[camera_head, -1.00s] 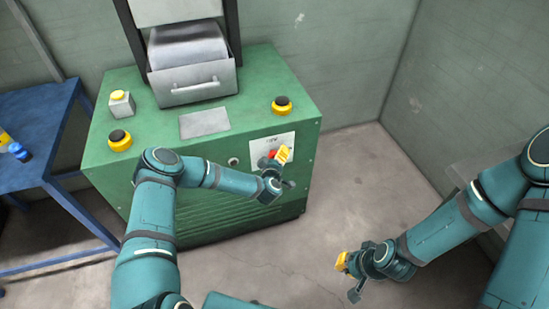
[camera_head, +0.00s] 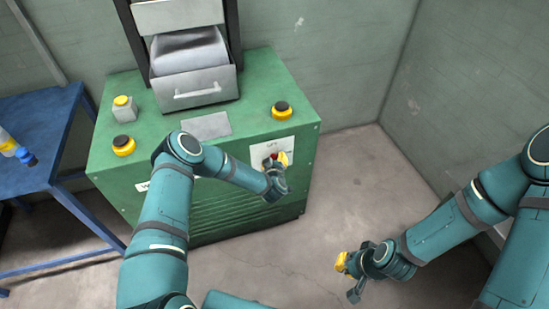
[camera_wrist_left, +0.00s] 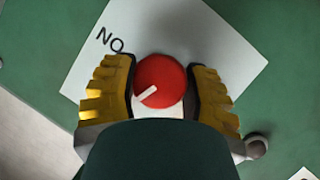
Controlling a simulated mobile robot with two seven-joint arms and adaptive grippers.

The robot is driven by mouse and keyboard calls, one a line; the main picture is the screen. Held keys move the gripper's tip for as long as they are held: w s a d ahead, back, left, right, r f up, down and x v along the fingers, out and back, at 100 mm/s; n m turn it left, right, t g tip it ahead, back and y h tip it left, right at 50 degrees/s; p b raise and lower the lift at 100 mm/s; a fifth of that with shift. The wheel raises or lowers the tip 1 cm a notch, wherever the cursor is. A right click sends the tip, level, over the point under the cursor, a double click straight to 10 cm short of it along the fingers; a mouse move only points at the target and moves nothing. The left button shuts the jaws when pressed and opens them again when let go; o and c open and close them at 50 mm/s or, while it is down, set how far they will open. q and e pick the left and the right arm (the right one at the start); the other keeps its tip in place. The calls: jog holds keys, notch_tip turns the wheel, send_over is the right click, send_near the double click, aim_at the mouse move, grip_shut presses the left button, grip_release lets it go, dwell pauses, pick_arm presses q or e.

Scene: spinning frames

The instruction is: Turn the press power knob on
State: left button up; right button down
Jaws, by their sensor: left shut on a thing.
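The red power knob (camera_wrist_left: 160,80) sits on a white label plate (camera_wrist_left: 215,35) on the green press front. Its white pointer mark points to the lower left in the left wrist view, and letters reading "NO" in that picture stand above left. My left gripper (camera_wrist_left: 164,92) is shut on the knob, one yellow finger on each side. In the head view my left gripper (camera_head: 277,161) covers much of the knob, beside the plate (camera_head: 284,146). My right gripper (camera_head: 347,277) hangs open and empty above the floor.
The green press (camera_head: 240,80) has yellow-and-black buttons (camera_head: 282,110) on top and a grey drawer (camera_head: 196,85). A blue table (camera_head: 35,135) with a bottle (camera_head: 18,151) stands at left. The floor at right (camera_head: 350,185) is clear.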

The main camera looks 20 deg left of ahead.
pick_arm(q)
jog(key=shift+w+d+r+m+g+y+p, duration=0.1)
jog(key=shift+r+m+g+y+p, duration=0.1)
jog(key=shift+m+p, duration=0.25)
jog(key=shift+d+r+m+g+y+p, duration=0.1)
jog(key=shift+m+g+y+p, duration=0.1)
jog(key=shift+m, duration=0.35)
jog(key=shift+f+m+g+y, duration=0.1)
jog(key=shift+m+g+y, duration=0.3)
jog(key=shift+m+y, duration=0.1)
jog(key=shift+f+m+g+y, duration=0.1)
jog(key=shift+m+g+y, duration=0.3)
jog(key=shift+m, duration=0.2)
jog(key=shift+a+f+m+g+y+b, duration=0.1)
jog(key=shift+m+g+y+b, duration=0.45)
jog(key=shift+m+y, duration=0.35)
jog(key=shift+m+g+y+b, duration=0.55)
jog(key=shift+m+y+b, duration=0.55)
jog(key=shift+m+b, duration=0.4)
jog(key=shift+a, duration=0.1)
jog(key=o, duration=1.2)
